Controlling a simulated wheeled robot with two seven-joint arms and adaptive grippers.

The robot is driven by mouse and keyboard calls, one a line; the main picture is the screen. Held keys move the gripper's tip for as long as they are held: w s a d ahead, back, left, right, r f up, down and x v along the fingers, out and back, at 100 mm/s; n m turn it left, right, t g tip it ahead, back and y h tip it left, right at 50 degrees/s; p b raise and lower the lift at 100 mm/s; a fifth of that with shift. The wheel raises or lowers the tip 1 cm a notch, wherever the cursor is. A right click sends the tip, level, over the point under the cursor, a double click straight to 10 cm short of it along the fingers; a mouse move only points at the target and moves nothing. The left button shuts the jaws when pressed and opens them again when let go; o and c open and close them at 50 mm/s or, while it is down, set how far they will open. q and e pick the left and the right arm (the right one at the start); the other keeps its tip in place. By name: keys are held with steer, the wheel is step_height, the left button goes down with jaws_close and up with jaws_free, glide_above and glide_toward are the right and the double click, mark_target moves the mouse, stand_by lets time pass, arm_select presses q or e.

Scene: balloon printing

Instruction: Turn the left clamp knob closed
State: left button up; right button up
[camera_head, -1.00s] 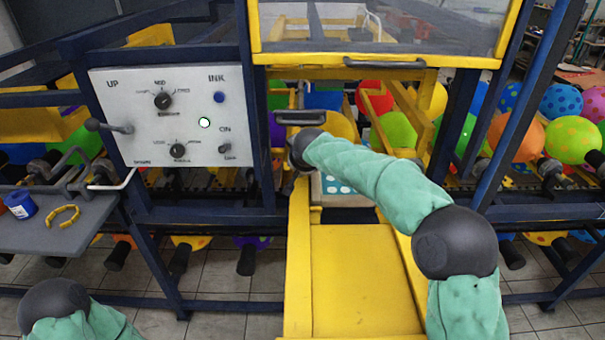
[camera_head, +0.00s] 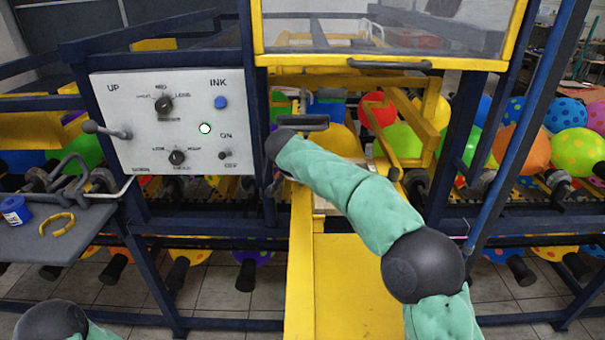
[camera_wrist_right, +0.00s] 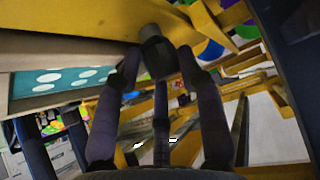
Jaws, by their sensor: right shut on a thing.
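The left clamp knob (camera_wrist_right: 157,52) is a dark, short cylinder on the yellow frame (camera_wrist_right: 100,25) in the right wrist view. My right gripper (camera_wrist_right: 160,75) has its dark fingers closed around this knob. In the head view my right arm reaches in from the lower right, and its wrist (camera_head: 279,147) is beside the dark blue post. The gripper (camera_head: 275,186) is mostly hidden there, and the knob cannot be made out. Only part of my left arm shows at the lower left; its gripper is out of view.
A control panel (camera_head: 180,110) with dials stands to the left. A clear guard (camera_head: 385,30) hangs above. A dotted sheet (camera_wrist_right: 60,80) lies beside the gripper in the wrist view.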

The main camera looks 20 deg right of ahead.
steer(key=shift+w+a+r, duration=0.1)
steer(key=shift+r, duration=0.5)
steer(key=o, duration=0.8)
steer(key=shift+o, duration=1.1)
steer(key=shift+a, duration=0.15)
steer(key=shift+f, duration=0.3)
steer(key=v, duration=1.2)
